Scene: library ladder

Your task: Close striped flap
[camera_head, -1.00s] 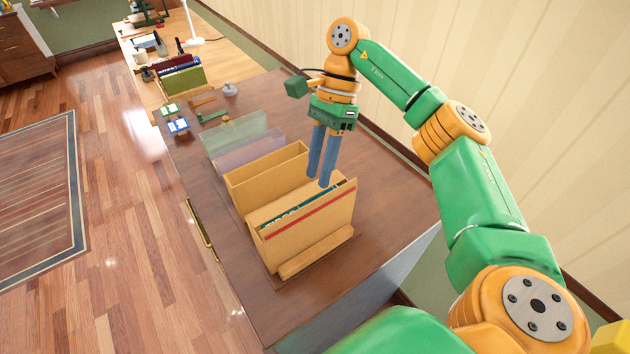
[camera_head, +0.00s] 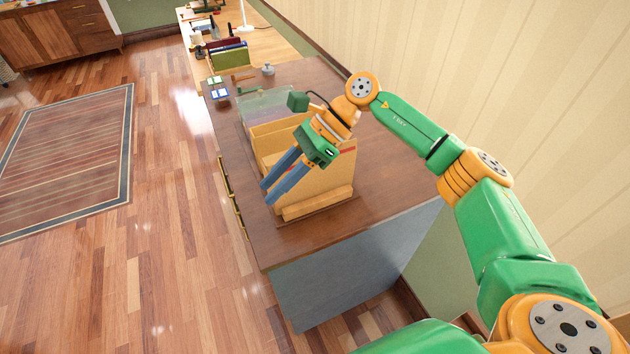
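The cardboard file box (camera_head: 325,180) stands on the dark desk, its near face towards me. A red stripe (camera_head: 347,151) shows at the upper right of that face; the rest of the stripe and most of the box's top are hidden behind my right gripper. I cannot tell how far the striped flap is open. My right gripper (camera_head: 267,193) slants down to the left across the box, its two blue fingers apart with nothing seen between them. Its fingertips are by the box's left side; I cannot tell if they touch it. My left gripper is out of view.
A light wooden strip (camera_head: 318,203) lies along the box's near foot. Behind stand another cardboard holder (camera_head: 262,131) and clear dividers (camera_head: 262,102). Books (camera_head: 230,55) stand farther back. The desk (camera_head: 390,180) is clear to the right.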

